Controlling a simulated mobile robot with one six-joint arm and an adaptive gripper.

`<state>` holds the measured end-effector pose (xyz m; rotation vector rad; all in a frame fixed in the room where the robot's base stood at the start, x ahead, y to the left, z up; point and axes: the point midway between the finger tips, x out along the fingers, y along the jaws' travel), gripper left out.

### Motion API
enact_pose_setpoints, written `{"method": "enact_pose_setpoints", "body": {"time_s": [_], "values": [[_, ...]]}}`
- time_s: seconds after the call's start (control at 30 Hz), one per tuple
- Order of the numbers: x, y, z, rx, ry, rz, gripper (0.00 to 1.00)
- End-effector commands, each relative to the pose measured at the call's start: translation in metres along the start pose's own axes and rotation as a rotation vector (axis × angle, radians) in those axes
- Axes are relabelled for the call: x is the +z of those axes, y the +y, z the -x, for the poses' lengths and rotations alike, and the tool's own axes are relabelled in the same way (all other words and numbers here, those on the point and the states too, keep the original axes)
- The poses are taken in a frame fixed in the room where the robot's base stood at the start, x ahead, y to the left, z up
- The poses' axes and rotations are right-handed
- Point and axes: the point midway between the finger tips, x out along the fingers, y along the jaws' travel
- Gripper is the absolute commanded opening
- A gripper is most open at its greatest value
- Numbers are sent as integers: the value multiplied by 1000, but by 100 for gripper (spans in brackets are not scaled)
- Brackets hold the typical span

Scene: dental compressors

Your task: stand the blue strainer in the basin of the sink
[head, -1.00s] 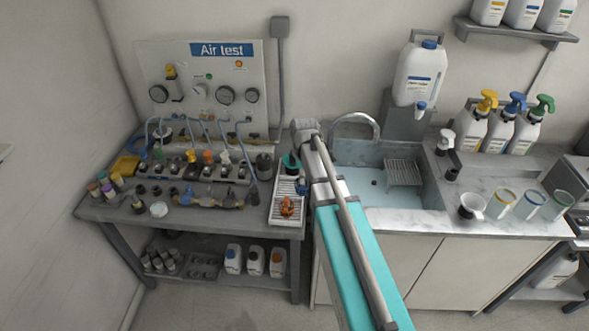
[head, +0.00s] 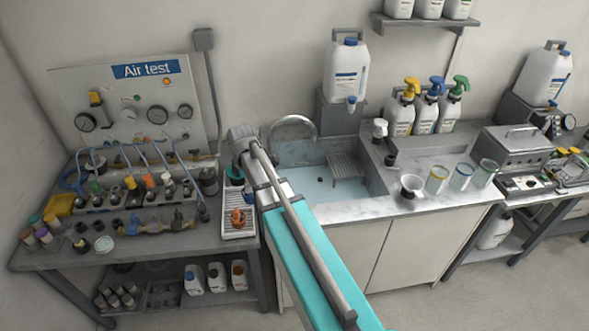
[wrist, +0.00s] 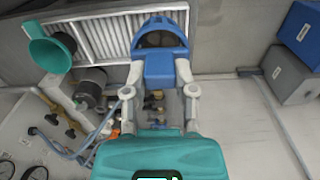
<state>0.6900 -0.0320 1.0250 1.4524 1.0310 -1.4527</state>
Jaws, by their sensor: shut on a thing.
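My gripper (wrist: 159,74) is shut on the blue strainer (wrist: 160,66), which shows between the two pale fingers in the wrist view. The strainer has a round blue rim around a dark opening. In the head view my arm hides the fingers and most of what they hold. The strainer is outside the basin.
A wire rack (head: 347,166) stands in the basin's back right. A curved tap (head: 293,122) rises behind it. A white slatted tray (head: 238,231) with an orange item is left of my arm. A green funnel (wrist: 51,49) is close to the strainer. The basin's front floor is clear.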

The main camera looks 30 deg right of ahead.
Motion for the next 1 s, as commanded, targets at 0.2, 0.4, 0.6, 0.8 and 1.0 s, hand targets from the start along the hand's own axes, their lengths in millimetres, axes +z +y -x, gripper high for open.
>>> {"method": "enact_pose_setpoints", "body": {"time_s": [0.2,0.4,0.6,0.8,1.0], "values": [[0,0,31,0,0,0,3],[0,0,52,0,0,0,3],[0,0,60,0,0,0,3],[0,0,59,0,0,0,3],[0,0,59,0,0,0,3]]}}
